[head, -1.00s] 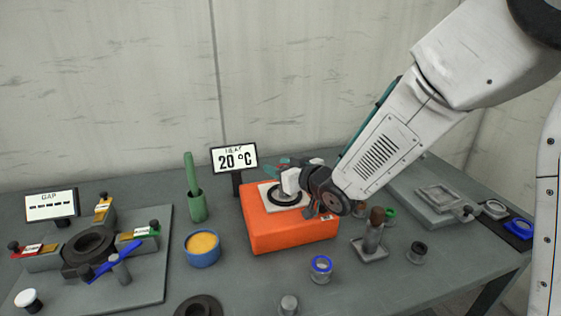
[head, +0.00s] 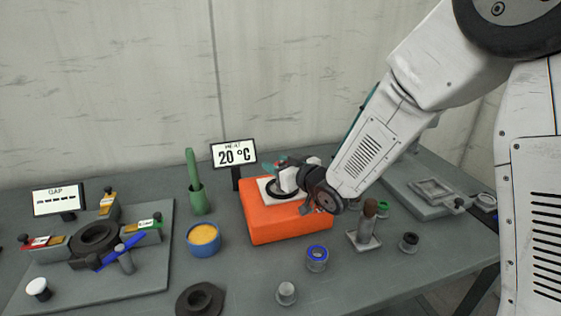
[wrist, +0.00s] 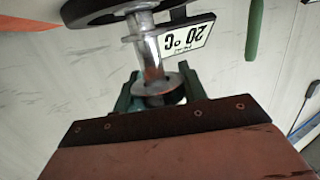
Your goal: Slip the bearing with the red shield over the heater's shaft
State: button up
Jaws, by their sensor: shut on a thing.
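The orange heater (head: 285,226) stands mid-table with a white plate (head: 268,184) and a black ring (head: 280,192) on top. My gripper (head: 284,176) is at the heater's top, seen from the side. In the wrist view my gripper (wrist: 158,92) is shut on a small grey ring-shaped part, apparently the bearing (wrist: 172,84). Its red shield does not show. A bright metal shaft (wrist: 150,58) runs from the dark disc (wrist: 95,8) to this ring. I cannot tell whether the ring is around the shaft or only in front of it.
A temperature display (head: 234,154) reading 20 °C stands behind the heater. A blue-ringed part (head: 317,258), a dark-topped part (head: 408,243) and a post on a square base (head: 365,235) stand nearby. A blue pot (head: 204,240) and the gauge plate (head: 140,275) lie left.

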jog(key=f, duration=0.1)
jog(key=s+f, duration=0.1)
jog(key=f, duration=0.1)
jog(key=shift+g, duration=0.4)
jog(key=o, duration=1.1)
jog(key=shift+s+d, duration=0.25)
jog(key=shift+d, duration=0.05)
jog(key=shift+s+d+r, duration=0.1)
jog(key=shift+s+d, duration=0.2)
jog(key=shift+d, duration=0.3)
jog(key=shift+s+d+r, duration=0.1)
jog(key=shift+s+d, duration=0.15)
jog(key=shift+d, duration=0.35)
jog(key=shift+t, duration=0.3)
jog(key=s+r, duration=0.1)
jog(key=s+d+r, duration=0.1)
jog(key=shift+s+d+r, duration=0.3)
jog(key=shift+s+r, duration=0.05)
jog(key=shift+r, duration=0.05)
jog(key=shift+s+d+r, duration=0.1)
jog(key=shift+s+r, duration=0.3)
jog(key=shift+s, duration=0.05)
